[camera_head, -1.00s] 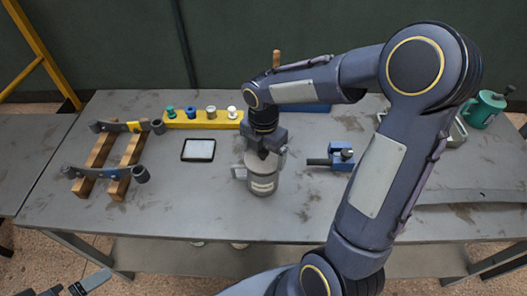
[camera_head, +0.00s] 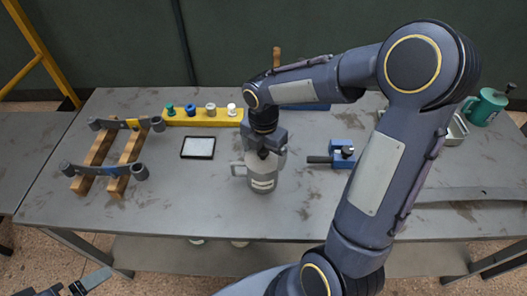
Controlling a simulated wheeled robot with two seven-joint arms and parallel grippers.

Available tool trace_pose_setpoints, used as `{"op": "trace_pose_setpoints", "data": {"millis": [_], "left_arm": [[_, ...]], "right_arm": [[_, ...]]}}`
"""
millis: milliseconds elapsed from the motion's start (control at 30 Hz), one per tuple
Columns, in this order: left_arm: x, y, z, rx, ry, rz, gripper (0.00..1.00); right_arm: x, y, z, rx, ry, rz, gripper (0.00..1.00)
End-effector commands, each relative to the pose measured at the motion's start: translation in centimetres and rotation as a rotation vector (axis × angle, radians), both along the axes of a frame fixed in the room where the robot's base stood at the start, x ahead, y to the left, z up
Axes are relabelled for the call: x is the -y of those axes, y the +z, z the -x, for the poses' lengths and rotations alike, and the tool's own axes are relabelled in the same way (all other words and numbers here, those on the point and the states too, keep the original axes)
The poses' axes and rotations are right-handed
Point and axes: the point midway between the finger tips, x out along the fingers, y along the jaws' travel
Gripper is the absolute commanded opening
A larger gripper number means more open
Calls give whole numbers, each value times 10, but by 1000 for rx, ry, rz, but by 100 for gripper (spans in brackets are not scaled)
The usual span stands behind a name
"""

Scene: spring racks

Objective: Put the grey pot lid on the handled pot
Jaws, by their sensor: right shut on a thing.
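The handled pot (camera_head: 263,181) is a grey metal vessel with a pale label, upright on the table near the middle, its handle toward the left. My right gripper (camera_head: 268,153) points down right over the pot's mouth and is shut on the grey pot lid.
Left on the grey table (camera_head: 190,205) are wooden rails with dark spring bars (camera_head: 117,155). Behind stands a yellow rack (camera_head: 180,121) with several spools. A black-framed tablet (camera_head: 198,147) lies left of the pot, a blue clamp (camera_head: 342,157) right. A green mug (camera_head: 486,107) stands far right.

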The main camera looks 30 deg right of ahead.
Motion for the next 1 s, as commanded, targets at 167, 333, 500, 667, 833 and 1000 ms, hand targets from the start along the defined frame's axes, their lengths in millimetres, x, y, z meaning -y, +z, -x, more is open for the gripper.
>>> {"op": "trace_pose_setpoints", "data": {"millis": [167,333,500,667,833,1000], "left_arm": [[0,-1,0,0,0,0,100],[0,-3,0,0,0,0,100],[0,-2,0,0,0,0,100],[0,-2,0,0,0,0,100],[0,-2,0,0,0,0,100],[0,-2,0,0,0,0,100]], "right_arm": [[0,-3,0,0,0,0,68],[0,-6,0,-1,0,0,68],[0,-6,0,0,0,0,68],[0,-6,0,0,0,0,100],[0,-6,0,0,0,0,100],[0,-6,0,0,0,0,100]]}}
